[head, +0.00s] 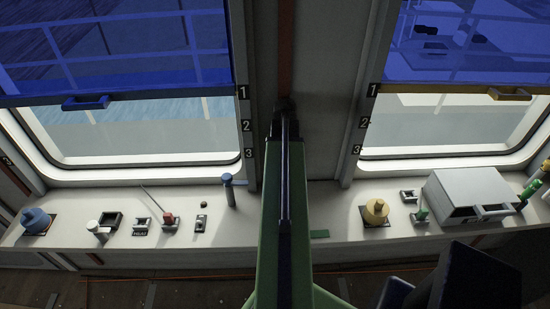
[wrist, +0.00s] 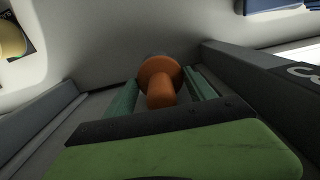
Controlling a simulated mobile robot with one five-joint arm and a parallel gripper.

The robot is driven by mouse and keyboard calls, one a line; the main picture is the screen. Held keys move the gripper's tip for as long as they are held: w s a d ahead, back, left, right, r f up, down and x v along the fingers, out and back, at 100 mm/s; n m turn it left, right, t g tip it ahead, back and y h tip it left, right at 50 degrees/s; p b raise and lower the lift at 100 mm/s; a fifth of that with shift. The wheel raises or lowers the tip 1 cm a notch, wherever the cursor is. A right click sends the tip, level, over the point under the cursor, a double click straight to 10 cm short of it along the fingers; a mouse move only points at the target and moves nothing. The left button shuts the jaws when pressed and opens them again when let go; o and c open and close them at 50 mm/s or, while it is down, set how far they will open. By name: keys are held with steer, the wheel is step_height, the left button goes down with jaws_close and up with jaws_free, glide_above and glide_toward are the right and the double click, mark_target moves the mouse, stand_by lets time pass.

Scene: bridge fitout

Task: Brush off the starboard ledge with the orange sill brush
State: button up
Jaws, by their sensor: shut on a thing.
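In the wrist view, the orange sill brush (wrist: 160,75) shows its rounded handle end between the two green fingers of my gripper (wrist: 161,90). My gripper is shut on it. The brush's bristles are hidden, and I cannot tell whether it touches anything. In the head view, a pale ledge (head: 335,220) runs below two windows, left and right of my green arm. I cannot tell which stretch is the starboard ledge. My gripper and the brush are hidden in the head view.
A yellow knob (head: 375,211), a grey box (head: 468,197) and small green-handled controls stand on the right stretch. A blue knob (head: 36,220), a red lever (head: 169,218) and a blue-topped post (head: 228,188) stand on the left. Blue blinds (head: 120,45) hang partly over the windows.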

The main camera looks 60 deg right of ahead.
steer(key=shift+w, duration=0.15)
steer(key=shift+f+b, duration=0.6)
steer(key=shift+b, duration=0.05)
step_height(320, 180, down, 5)
steer(key=b, duration=0.4)
steer(key=shift+r+b, duration=0.1)
steer(key=shift+b, duration=0.3)
steer(key=shift+f+b, duration=0.95)
steer(key=shift+s+d+r, duration=0.1)
steer(key=shift+s+d, duration=0.55)
steer(key=shift+s, duration=0.25)
steer(key=shift+s+d+r, duration=0.1)
steer(key=shift+s+d, duration=0.5)
steer(key=shift+s, duration=0.25)
steer(key=shift+f, duration=0.25)
steer(key=shift+w+a+r, duration=0.1)
steer(key=shift+w+a, duration=0.55)
steer(key=shift+w, duration=0.2)
steer(key=shift+w+a+r, duration=0.1)
steer(key=shift+w+a, duration=0.5)
steer(key=shift+w, duration=0.2)
